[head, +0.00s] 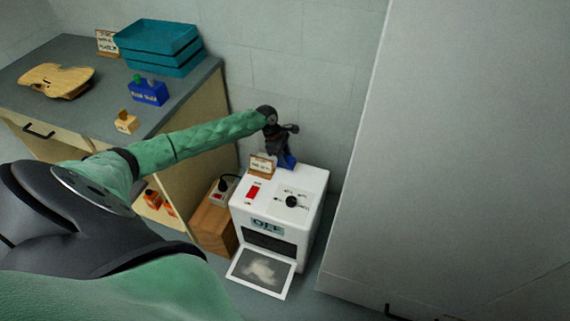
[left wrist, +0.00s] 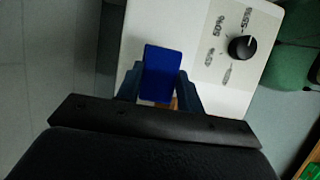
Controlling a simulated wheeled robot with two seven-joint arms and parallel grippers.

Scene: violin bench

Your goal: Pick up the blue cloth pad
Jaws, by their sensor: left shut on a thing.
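The blue cloth pad (left wrist: 162,72) shows in the left wrist view between the two fingers of my left gripper (left wrist: 160,92), which is shut on it. In the head view the blue pad (head: 287,161) shows below my left gripper (head: 283,150), at the back of the top of a white box-shaped appliance (head: 312,183). I cannot tell whether the pad touches the appliance top. My right gripper is not in view.
The appliance has a dial (head: 291,201), a red switch (head: 253,191), an "OFF" display and a lowered front door (head: 262,272). A small sign (head: 262,166) stands on its top. A bench (head: 60,55) holds teal trays (head: 158,45) and a wooden violin plate (head: 56,81). A tall grey surface (head: 460,150) stands right.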

